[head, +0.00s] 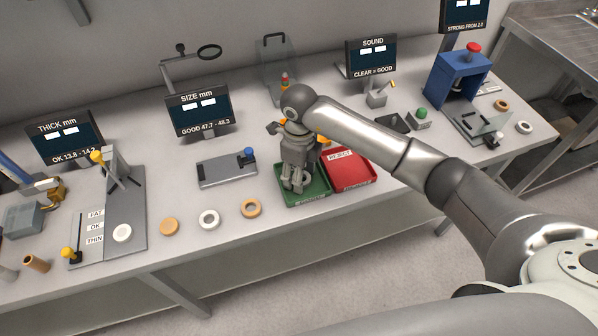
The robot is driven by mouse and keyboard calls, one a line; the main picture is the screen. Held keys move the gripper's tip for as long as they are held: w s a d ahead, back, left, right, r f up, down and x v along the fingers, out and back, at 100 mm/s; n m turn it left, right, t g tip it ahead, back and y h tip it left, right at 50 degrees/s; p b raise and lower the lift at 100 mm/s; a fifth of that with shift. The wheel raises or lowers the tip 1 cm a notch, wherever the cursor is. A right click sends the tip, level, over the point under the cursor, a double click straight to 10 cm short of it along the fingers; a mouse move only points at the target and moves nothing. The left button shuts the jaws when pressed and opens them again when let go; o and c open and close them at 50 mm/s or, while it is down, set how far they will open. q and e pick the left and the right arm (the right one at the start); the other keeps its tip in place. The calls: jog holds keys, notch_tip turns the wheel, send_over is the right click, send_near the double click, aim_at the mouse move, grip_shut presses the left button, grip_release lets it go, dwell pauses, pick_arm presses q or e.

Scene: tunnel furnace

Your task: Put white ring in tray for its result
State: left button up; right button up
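My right gripper (293,184) comes in from the right and points down over the green tray (318,197). Its fingertips are low, at or just above the tray floor. Whether they are open, shut or holding a ring cannot be made out. The red tray (352,181), labelled REJECT, sits against the green tray's right side. A white ring (209,219) lies flat on the table left of the green tray. Another white ring (524,127) lies at the far right. A white disc or ring (122,233) lies on the thickness gauge. My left gripper is not in view.
Tan rings (251,208) and (169,226) lie near the table's front edge. The thickness gauge (132,205) stands left, the size plate (227,169) in the middle. The sound station (376,98) and blue press (458,78) stand right. Size and other displays line the back.

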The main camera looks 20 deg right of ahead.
jog(key=shift+r, duration=0.1)
jog(key=shift+r, duration=0.25)
notch_tip(320, 180, up, 12)
jog(key=b, duration=0.3)
jog(key=shift+f, duration=0.15)
jog(key=shift+f, duration=0.1)
